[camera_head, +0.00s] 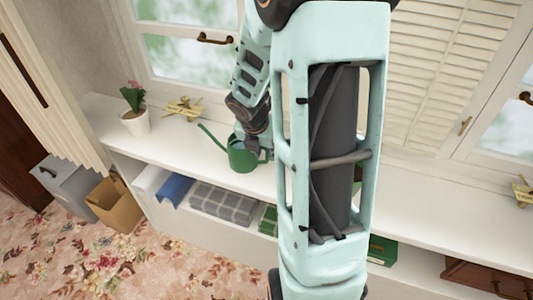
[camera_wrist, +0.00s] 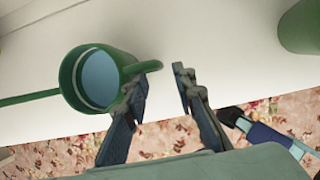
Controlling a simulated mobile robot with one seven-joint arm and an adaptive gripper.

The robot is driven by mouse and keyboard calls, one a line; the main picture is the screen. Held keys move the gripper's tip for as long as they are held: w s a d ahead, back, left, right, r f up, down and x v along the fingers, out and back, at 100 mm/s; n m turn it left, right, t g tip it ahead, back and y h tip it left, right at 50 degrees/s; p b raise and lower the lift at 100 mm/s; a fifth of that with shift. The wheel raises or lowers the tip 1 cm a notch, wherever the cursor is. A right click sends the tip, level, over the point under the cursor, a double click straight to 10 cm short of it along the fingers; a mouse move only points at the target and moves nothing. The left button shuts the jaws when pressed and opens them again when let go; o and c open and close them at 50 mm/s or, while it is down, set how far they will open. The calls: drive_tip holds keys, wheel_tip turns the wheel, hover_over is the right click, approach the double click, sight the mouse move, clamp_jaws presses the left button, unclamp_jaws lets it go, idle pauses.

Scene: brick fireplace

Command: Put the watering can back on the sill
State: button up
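The green watering can (camera_head: 242,158) appears to stand upright on the white sill (camera_head: 185,142), near its front edge, with its long spout pointing left. In the wrist view the can (camera_wrist: 70,75) is seen from above, with a pale blue inside. Its handle (camera_wrist: 150,66) reaches toward the space between my fingertips. My gripper (camera_wrist: 160,83) is open, with a clear gap between the fingers. The left finger overlaps the can's edge in the picture; I cannot tell whether it touches. In the head view my arm hides part of the sill and most of the gripper.
A potted pink flower (camera_head: 134,110) and a yellow model plane (camera_head: 184,108) stand left on the sill. Another green object (camera_wrist: 300,25) is at the wrist view's upper right. Below the sill is a shelf with a grey checked item (camera_head: 222,203). Boxes (camera_head: 115,203) stand on the floor.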

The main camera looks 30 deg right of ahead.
drive_tip(key=p+v, duration=0.1)
drive_tip(key=v, duration=0.4)
drive_tip(key=shift+s+a+r+p, duration=0.1)
drive_tip(key=shift+a+r+p, duration=0.05)
drive_tip(key=shift+r+p, duration=0.2)
